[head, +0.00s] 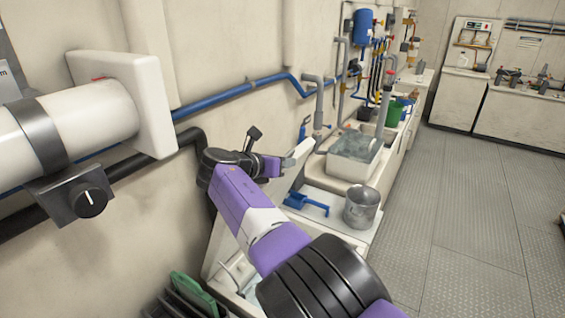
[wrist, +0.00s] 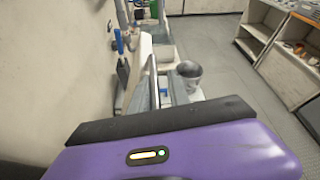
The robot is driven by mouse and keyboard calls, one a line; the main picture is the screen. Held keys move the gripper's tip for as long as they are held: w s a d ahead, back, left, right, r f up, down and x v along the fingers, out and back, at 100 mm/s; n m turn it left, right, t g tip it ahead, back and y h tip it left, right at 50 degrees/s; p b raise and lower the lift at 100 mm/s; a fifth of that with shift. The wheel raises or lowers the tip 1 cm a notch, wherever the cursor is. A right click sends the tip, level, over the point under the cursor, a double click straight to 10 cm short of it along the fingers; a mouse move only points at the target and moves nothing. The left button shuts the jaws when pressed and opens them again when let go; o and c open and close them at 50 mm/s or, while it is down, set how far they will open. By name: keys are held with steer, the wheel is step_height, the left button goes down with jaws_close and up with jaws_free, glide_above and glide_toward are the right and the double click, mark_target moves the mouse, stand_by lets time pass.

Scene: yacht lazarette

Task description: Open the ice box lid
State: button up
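A pale panel (head: 288,172), which looks like the ice box lid, stands steeply tilted near the wall, partly behind my gripper. In the wrist view a pale upright panel (wrist: 144,72) shows nearly edge-on. My gripper (head: 296,156) is at the panel's upper part; I cannot tell whether it touches. Its fingertips are small and overlap the panel, so their opening is unclear. A pale box or counter body (head: 225,258) lies below, largely hidden by my arm.
A sink basin (head: 352,160) lies beyond. Pipes (head: 240,92) and a white cylinder (head: 70,125) line the left wall. The floor (head: 450,220) at right is clear.

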mark_target(267, 185)
steer(key=shift+r, duration=0.15)
steer(key=shift+s+a+r+p, duration=0.3)
steer(key=shift+s+a+p, duration=0.1)
steer(key=shift+p, duration=0.35)
steer(key=shift+p+v, duration=0.6)
steer(key=shift+v, duration=2.6)
steer(key=shift+s+f, duration=0.15)
steer(key=shift+f, duration=0.05)
steer(key=shift+a+r, duration=0.1)
steer(key=shift+r, duration=0.05)
